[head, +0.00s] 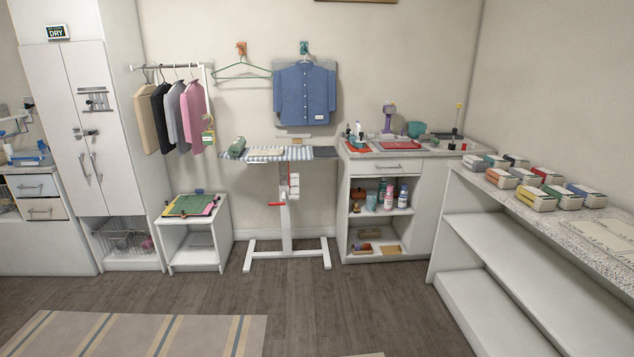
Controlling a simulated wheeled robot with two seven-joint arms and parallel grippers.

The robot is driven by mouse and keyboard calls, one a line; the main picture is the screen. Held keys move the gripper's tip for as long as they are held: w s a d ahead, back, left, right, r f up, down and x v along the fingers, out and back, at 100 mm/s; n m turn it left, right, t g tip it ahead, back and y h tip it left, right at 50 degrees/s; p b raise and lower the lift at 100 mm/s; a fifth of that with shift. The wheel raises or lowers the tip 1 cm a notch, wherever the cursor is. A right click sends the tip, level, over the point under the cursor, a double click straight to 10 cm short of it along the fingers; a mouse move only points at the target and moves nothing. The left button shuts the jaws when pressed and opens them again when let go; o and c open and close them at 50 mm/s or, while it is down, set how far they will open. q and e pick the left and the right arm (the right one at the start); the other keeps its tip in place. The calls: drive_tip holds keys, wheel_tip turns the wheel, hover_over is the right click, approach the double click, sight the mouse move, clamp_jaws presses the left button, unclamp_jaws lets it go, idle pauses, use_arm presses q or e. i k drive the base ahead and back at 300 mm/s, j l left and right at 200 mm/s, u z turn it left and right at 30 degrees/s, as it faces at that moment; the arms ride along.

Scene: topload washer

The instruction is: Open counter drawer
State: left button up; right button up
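A white counter cabinet (343,217) stands against the back wall, right of centre. Its drawer (378,169) is just under the countertop and looks shut, with a horizontal bar handle (390,168) on its front. Below it are open shelves with bottles and small items. The countertop (440,149) carries a red mat and several small objects. Neither of my grippers shows in the head view.
A striped ironing board (268,153) on a white stand is left of the cabinet. A speckled counter (602,213) with several folded stacks runs along the right. A striped rug (140,335) lies front left. The wooden floor (330,300) before the cabinet is clear.

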sight(387, 164)
drive_tip(key=i+z, duration=0.1)
drive_tip(key=i, duration=0.55)
drive_tip(key=i+j+z, duration=0.1)
drive_tip(key=i, duration=0.6)
drive_tip(key=i+j+z, duration=0.15)
drive_tip(key=i, duration=0.5)
